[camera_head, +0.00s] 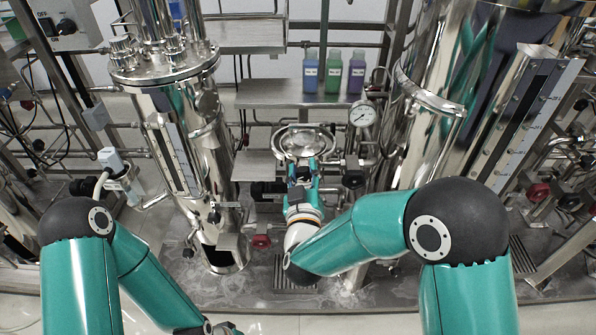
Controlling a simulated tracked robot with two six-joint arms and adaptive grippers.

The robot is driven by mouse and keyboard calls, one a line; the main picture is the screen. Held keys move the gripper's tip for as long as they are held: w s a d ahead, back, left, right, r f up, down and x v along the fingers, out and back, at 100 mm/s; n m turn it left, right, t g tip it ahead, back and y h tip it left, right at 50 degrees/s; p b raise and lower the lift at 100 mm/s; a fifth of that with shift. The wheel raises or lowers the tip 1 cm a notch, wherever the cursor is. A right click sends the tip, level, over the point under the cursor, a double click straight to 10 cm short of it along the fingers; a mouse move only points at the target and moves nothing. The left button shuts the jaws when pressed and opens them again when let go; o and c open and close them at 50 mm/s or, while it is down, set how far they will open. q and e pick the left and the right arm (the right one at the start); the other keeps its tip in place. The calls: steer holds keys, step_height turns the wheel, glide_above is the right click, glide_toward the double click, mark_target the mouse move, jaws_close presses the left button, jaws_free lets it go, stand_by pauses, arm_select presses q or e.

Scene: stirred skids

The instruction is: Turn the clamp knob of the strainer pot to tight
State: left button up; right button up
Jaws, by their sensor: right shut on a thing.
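The strainer pot (304,141) is a round, shiny metal vessel with a clamped rim, at the middle of the view below the shelf. My right gripper (302,170) reaches up to its front side and is shut on the clamp knob there. The knob itself is hidden by the gripper, so its turn position cannot be told. My left arm runs down to the bottom edge, left of the middle, and its gripper fingers are out of the picture.
A steel shelf with a blue bottle (311,72), a green bottle (334,72) and a purple bottle (356,72) stands behind the pot. A pressure gauge (363,113) is close at its right. Tall steel vessels stand left (185,130) and right (425,130).

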steer(key=shift+s+f, duration=0.15)
steer(key=shift+f, duration=0.35)
steer(key=o, duration=0.9)
steer(key=shift+o, duration=1.2)
steer(key=shift+r, duration=0.2)
steer(key=s, duration=1.2)
steer(key=shift+w, duration=0.1)
